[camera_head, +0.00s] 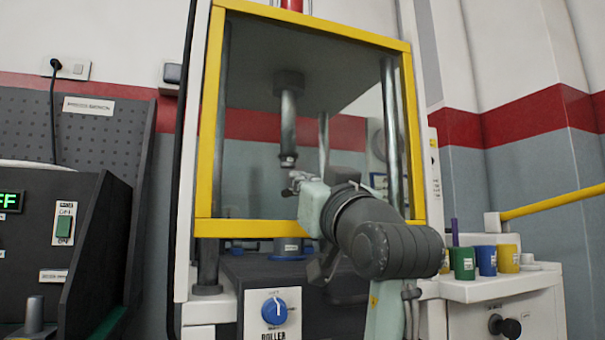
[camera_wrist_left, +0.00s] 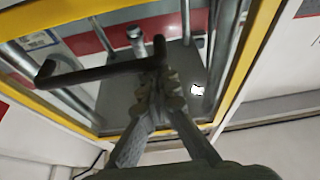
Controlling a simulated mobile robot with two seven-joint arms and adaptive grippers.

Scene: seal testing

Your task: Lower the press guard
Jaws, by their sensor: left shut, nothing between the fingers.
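The press guard (camera_head: 320,17) is a yellow frame with a clear pane on the front of the press. Its bottom bar (camera_head: 255,228) stands above the dark press base, with a gap below. My left gripper (camera_head: 297,184) is in front of the pane, its fingers shut and empty. In the left wrist view the gripper (camera_wrist_left: 159,78) points toward the yellow frame (camera_wrist_left: 262,45). A dark bent bar (camera_wrist_left: 95,72), looking like a handle, crosses close at its fingertips; I cannot tell if they touch. My arm hides part of the bottom bar in the head view.
Below the guard are a blue knob (camera_head: 274,310) and a blue-based fitting (camera_head: 289,247). Small cups (camera_head: 462,262) stand on a white ledge at right, near a yellow rail (camera_head: 552,202). A dark control panel (camera_head: 62,240) stands at left.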

